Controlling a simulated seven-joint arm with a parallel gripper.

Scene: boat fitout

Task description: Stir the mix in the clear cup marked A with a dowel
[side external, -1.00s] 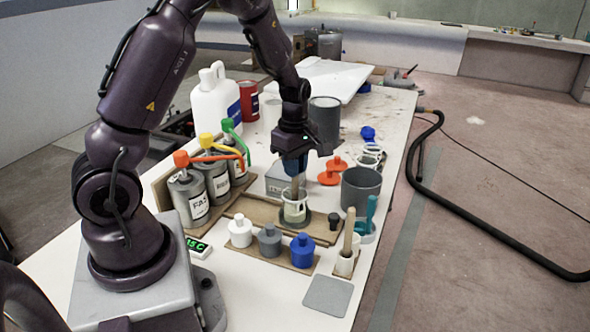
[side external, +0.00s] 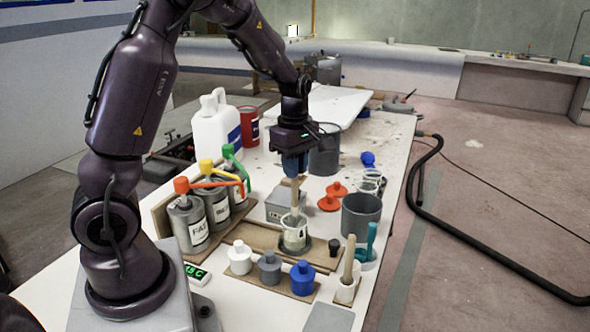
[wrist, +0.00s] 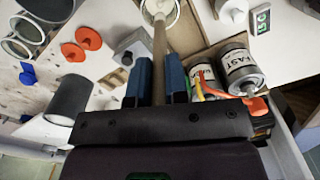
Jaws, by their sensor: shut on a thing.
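My gripper (side external: 294,172) is shut on a wooden dowel (side external: 295,198), which hangs roughly upright over the clear cup (side external: 294,240). The dowel's lower end appears at or inside the cup's mouth; how deep it reaches is unclear. The cup stands on a dark round base on the wooden board and holds a pale mix. No letter on it is readable. In the wrist view the dowel (wrist: 159,55) runs between my blue fingers toward the cup (wrist: 148,8), cut off at the top edge.
Labelled cans (side external: 188,222) with coloured pumps stand left of the cup, a grey box (side external: 284,207) behind it. White, grey and blue bottles (side external: 270,267) stand in front. A dark grey pot (side external: 361,214) and a holder with another dowel (side external: 348,262) are right.

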